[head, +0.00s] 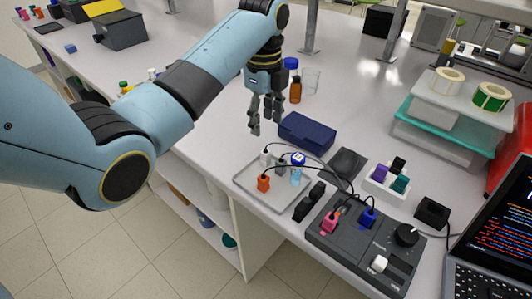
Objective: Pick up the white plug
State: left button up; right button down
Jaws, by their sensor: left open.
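A small white plug (265,158) stands near the back left edge of a light grey tray (274,199), with a thin dark cable running from its side of the tray. A grey plug (281,168) and an orange plug (263,183) are on the same tray. My left gripper (267,121) is open and empty, pointing down over the bench behind the tray, apart from the white plug. My right gripper is not in view.
A dark blue case (307,131) lies behind the tray, right of my left gripper. An amber bottle (295,91) stands farther back. A grey control box (362,246) with pink and blue plugs stands front right.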

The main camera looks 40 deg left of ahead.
pick_arm(q)
send_over(268, 153)
jog(key=f, duration=0.4)
jog(key=shift+s+a+f, duration=0.15)
jog(key=shift+a+f, duration=0.2)
jog(key=shift+a, duration=0.05)
jog(key=f, duration=0.4)
jog(key=f+p, duration=0.1)
jog(key=shift+d+f, duration=0.4)
jog(key=shift+c, duration=0.3)
jog(key=c, duration=0.9)
